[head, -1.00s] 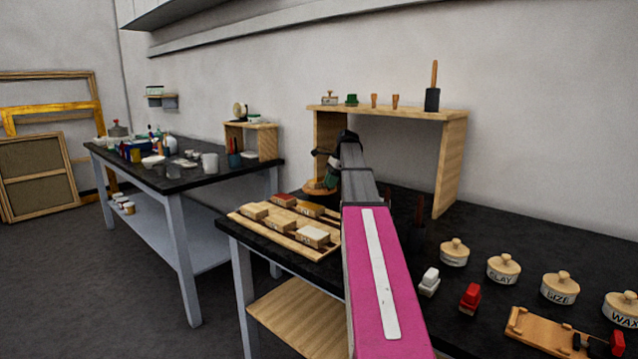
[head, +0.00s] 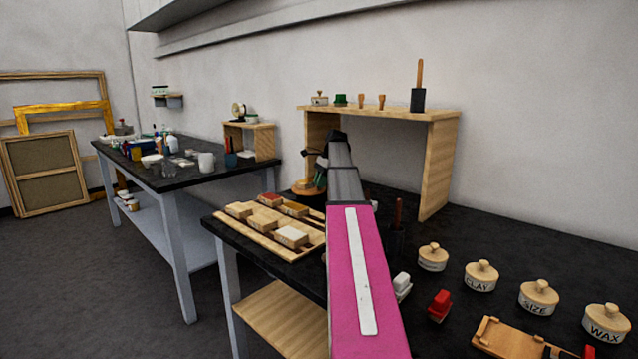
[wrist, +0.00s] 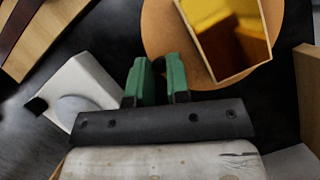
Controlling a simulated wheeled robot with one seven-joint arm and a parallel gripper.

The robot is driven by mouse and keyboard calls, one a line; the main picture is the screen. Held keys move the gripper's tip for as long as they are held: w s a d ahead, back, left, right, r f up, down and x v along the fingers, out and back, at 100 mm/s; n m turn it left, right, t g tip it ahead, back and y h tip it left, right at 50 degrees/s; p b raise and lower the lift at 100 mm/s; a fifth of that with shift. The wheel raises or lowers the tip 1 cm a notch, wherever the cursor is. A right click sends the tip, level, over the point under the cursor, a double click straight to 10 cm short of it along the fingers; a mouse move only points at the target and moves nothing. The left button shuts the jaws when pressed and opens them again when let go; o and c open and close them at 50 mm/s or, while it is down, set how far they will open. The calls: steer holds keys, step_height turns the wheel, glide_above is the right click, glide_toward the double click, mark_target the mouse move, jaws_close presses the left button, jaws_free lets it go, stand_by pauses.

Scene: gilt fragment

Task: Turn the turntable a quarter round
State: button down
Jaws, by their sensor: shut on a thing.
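The turntable (head: 299,190) is a round, orange-brown disc on the black bench, left of the wooden shelf, partly hidden by my arm in the head view. In the wrist view the turntable (wrist: 155,25) fills the top middle. A rectangular gilt piece (wrist: 228,35), golden with a pale border, lies on it, tilted in the picture. My gripper (wrist: 158,65) has two green fingertips close together at the disc's near edge, shut on the turntable's rim. The exact contact is small and partly hidden by the fingers. In the head view my gripper (head: 320,178) is mostly hidden.
A wooden tray with several blocks (head: 250,243) lies left of my arm. A wooden shelf (head: 440,165) stands behind; its panel (wrist: 308,80) is close on the right. Lidded pots (head: 481,275) stand at right.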

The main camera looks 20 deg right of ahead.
steer(key=c, duration=1.1)
jaws_free()
steer(key=shift+r, duration=0.1)
steer(key=shift+r, duration=0.3)
steer(key=r, duration=0.2)
steer(key=a+r, duration=0.1)
steer(key=r, duration=0.1)
steer(key=shift+s+a, duration=0.1)
steer(key=shift+s, duration=0.1)
steer(key=s+a+r, duration=0.1)
steer(key=a+r, duration=0.5)
steer(key=a, duration=0.4)
steer(key=shift+s+a, duration=0.15)
steer(key=shift+s, duration=0.25)
